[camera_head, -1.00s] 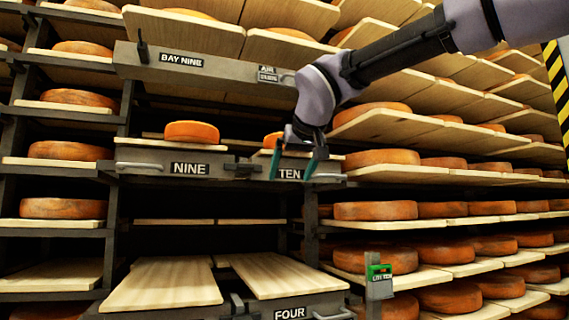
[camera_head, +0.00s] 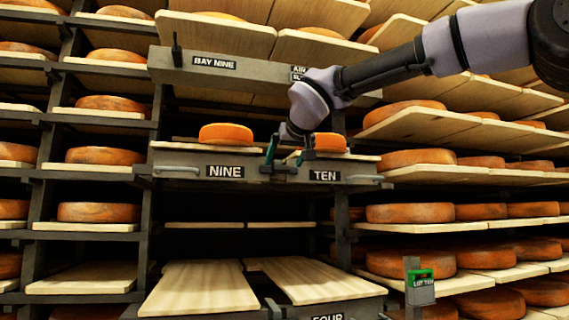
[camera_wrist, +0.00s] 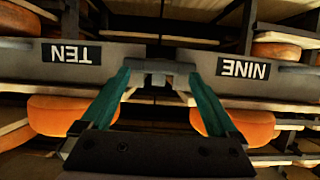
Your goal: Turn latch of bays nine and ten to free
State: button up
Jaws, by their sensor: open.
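The latch (camera_head: 281,169) is a dark grey bar across the gap between the front panel marked NINE (camera_head: 194,168) and the one marked TEN (camera_head: 344,172). In the wrist view, which is upside down, the latch (camera_wrist: 160,68) lies level, with a block at its middle. My gripper (camera_head: 287,155) is in front of it. Its two teal fingers (camera_wrist: 159,76) are open and stand on either side of the latch in the wrist view. I cannot tell whether they touch it. Nothing is held.
Orange cheese wheels stand on boards behind panels NINE (camera_head: 226,134) and TEN (camera_head: 330,142). A grey beam marked BAY NINE (camera_head: 260,72) runs above. Empty boards (camera_head: 200,287) jut out below. A green-topped post (camera_head: 420,280) stands at lower right.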

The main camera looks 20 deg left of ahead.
jog(key=shift+x, duration=0.8)
jog(key=c, duration=1.4)
